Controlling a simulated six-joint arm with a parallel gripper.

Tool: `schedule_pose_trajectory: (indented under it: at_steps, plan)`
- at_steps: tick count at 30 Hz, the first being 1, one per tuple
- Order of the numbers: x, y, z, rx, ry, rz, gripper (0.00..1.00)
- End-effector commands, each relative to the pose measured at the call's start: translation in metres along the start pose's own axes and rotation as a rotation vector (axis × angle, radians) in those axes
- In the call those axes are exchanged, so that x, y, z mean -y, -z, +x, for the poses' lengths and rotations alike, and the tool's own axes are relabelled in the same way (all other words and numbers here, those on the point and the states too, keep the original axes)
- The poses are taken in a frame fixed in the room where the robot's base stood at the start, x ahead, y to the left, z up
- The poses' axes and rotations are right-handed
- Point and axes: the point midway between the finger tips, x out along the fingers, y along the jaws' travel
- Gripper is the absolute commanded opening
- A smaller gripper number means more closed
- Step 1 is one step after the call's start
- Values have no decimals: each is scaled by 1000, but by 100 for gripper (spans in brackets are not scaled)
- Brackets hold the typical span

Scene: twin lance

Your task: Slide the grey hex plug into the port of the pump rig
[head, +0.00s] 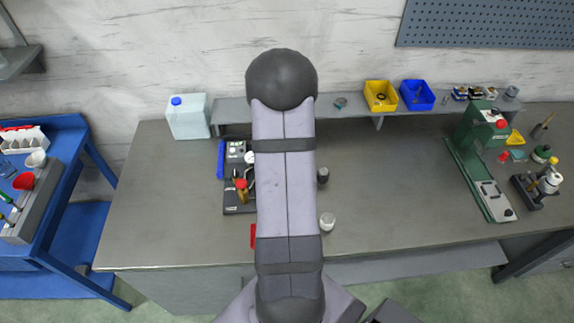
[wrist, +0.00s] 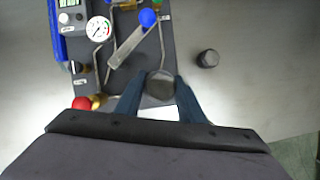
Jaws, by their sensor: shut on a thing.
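My gripper (wrist: 160,80) shows in the wrist view, its two blue fingers shut on the grey hex plug (wrist: 161,87). The plug's hexagonal end faces the camera, and its far end is hidden. The pump rig (wrist: 132,78) is a dark plate with pipes, a round gauge, a lever with a blue knob and a red knob. The plug appears over the rig's lower right part; I cannot tell whether they touch. I cannot make out the port. In the head view the rig (head: 233,209) is partly hidden by my arm, which also hides the gripper.
A dark hex piece (wrist: 208,58) stands on the bench right of the rig; it also shows in the head view (head: 323,175). A pale round piece (head: 327,221) stands nearer the front. A green machine (head: 478,165) is at the right. The bench between is clear.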

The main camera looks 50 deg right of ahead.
Motion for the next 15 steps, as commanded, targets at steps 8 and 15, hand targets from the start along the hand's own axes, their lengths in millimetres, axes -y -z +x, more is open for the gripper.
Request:
schedule_pose_trajectory:
  at_steps: [8,15]
  plan:
    - [0,2,5,1,-1,0,5]
    - [0,8,21,1,-1,1,5]
